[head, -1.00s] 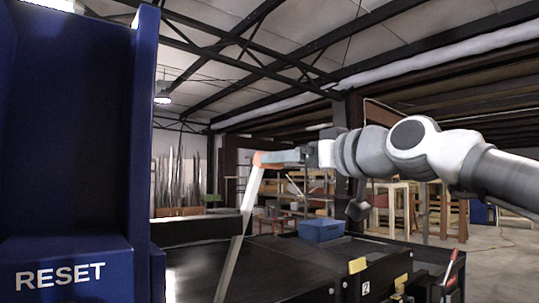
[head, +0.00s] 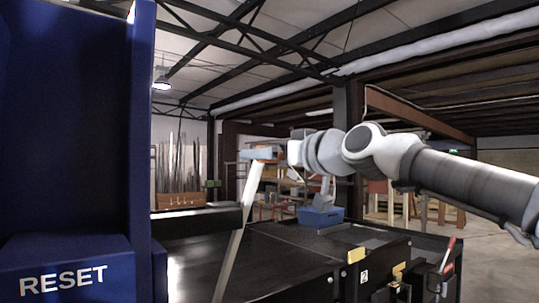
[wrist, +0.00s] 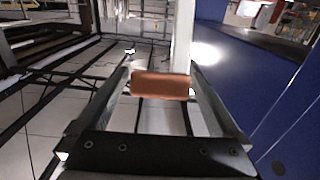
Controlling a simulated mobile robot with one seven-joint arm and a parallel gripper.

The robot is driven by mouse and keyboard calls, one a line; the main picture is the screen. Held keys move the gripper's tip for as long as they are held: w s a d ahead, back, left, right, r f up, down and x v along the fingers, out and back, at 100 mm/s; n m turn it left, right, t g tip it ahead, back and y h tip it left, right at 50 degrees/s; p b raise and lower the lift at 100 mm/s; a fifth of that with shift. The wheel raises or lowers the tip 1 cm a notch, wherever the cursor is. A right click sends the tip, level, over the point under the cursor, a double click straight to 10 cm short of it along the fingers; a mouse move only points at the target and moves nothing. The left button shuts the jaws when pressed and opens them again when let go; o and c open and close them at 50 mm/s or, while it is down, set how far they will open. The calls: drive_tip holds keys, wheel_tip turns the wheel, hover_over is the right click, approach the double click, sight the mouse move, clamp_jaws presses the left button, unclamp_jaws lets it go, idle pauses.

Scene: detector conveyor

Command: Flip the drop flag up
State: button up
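A long pale flag arm (head: 240,230) stands tilted, its top leaning right, with an orange grip piece at its upper end. My gripper (head: 258,154) is at that top end, well above the black conveyor. In the wrist view, the orange grip (wrist: 160,86) lies across between the two fingertips of my gripper (wrist: 160,75) and appears to touch both. The pale arm also shows behind it in the wrist view (wrist: 183,38). The lower end of the flag arm is out of the frame in the head view.
A blue cabinet with a RESET panel (head: 62,279) fills the left side, close by. The black conveyor (head: 280,262) carries a blue bin (head: 321,216) farther back. A red-handled lever (head: 447,254) and yellow tags stand at the right front. Open floor lies to the right.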

clamp_jaws()
idle(0.3)
drive_tip(key=shift+s+f+b, duration=0.1)
drive_tip(key=shift+f+b, duration=0.15)
drive_tip(key=shift+b, duration=0.2)
